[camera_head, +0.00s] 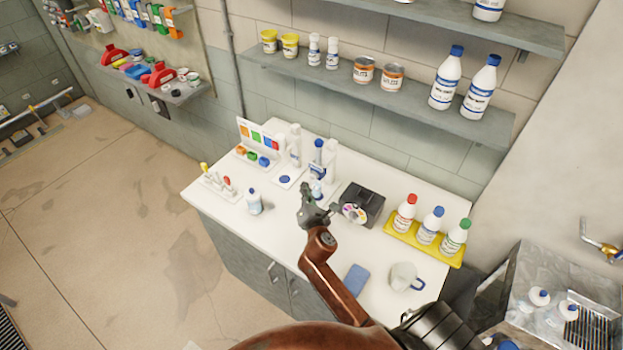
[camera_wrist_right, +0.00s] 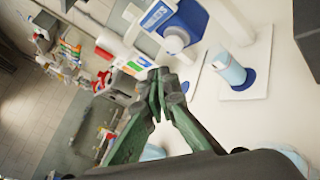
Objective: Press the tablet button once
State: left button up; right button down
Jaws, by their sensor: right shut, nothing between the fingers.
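My right gripper (camera_head: 306,188) is shut and empty over the white counter. Its closed fingers (camera_wrist_right: 157,97) also show in the right wrist view. Just beyond them stands a blue and white dispenser (camera_head: 318,158). A pale blue bottle (camera_wrist_right: 230,68) stands on a blue disc on a white plate beside the dispenser. My left gripper is not in view.
A black box with a coloured dial (camera_head: 362,203) stands right of the gripper. A yellow tray (camera_head: 395,238) holds three bottles. A small bottle (camera_head: 254,202), a clear mug (camera_head: 402,277) and a blue cloth (camera_head: 356,279) are on the counter. The counter's front left is mostly clear.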

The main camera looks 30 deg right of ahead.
jog(key=a, duration=0.1)
jog(key=s+a, duration=0.1)
jog(key=a, duration=0.1)
jog(key=shift+s+a, duration=0.2)
jog(key=shift+s, duration=0.05)
dwell(0.8)
